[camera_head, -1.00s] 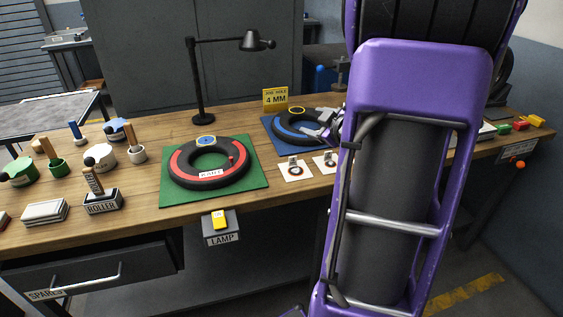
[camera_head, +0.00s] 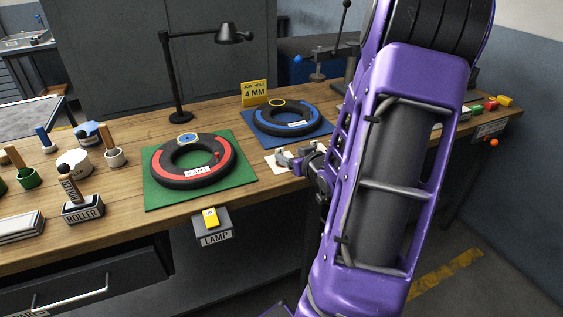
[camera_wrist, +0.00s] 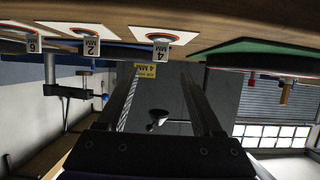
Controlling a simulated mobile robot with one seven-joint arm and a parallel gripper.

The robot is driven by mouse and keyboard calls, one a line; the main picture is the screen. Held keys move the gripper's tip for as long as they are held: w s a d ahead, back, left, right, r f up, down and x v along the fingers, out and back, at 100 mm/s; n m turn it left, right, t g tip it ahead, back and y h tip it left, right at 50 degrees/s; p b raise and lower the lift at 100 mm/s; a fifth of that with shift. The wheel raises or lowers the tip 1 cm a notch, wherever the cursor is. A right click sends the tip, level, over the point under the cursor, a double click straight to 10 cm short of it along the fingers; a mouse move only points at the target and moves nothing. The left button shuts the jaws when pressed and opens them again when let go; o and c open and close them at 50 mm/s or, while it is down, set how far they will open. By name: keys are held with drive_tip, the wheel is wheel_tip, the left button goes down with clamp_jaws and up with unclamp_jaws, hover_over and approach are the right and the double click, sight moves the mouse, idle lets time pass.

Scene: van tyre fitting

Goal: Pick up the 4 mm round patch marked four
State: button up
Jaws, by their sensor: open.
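The wrist view is upside down. In it the 4 mm patch (camera_wrist: 162,33) lies on a white card, with a small tag (camera_wrist: 161,48) reading 4 MM standing at it. Similar patches with tags reading 2 MM (camera_wrist: 92,47) and 6 MM (camera_wrist: 33,46) are to its left. My gripper (camera_wrist: 161,72) is open and empty, its two fingers apart on either side of the 4 MM tag in the picture, not touching it. In the head view my gripper (camera_head: 297,160) is at the bench front, over a white card (camera_head: 272,163); my arm hides the other cards.
A tyre piece with a red band (camera_head: 160,167) lies on a green mat (camera_head: 160,202), one with a blue band (camera_head: 262,122) behind. A yellow 4 MM sign (camera_head: 255,93) and a black lamp (camera_head: 180,75) stand at the back. A roller holder (camera_head: 83,212) and pots are left.

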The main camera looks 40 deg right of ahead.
sight(280, 149)
drive_tip(key=x, duration=0.4)
drive_tip(key=b+x, duration=0.1)
drive_tip(key=x, duration=0.3)
drive_tip(key=shift+w+d+r, duration=0.1)
drive_tip(key=shift+w, duration=0.35)
drive_tip(key=shift+c, duration=0.3)
clamp_jaws()
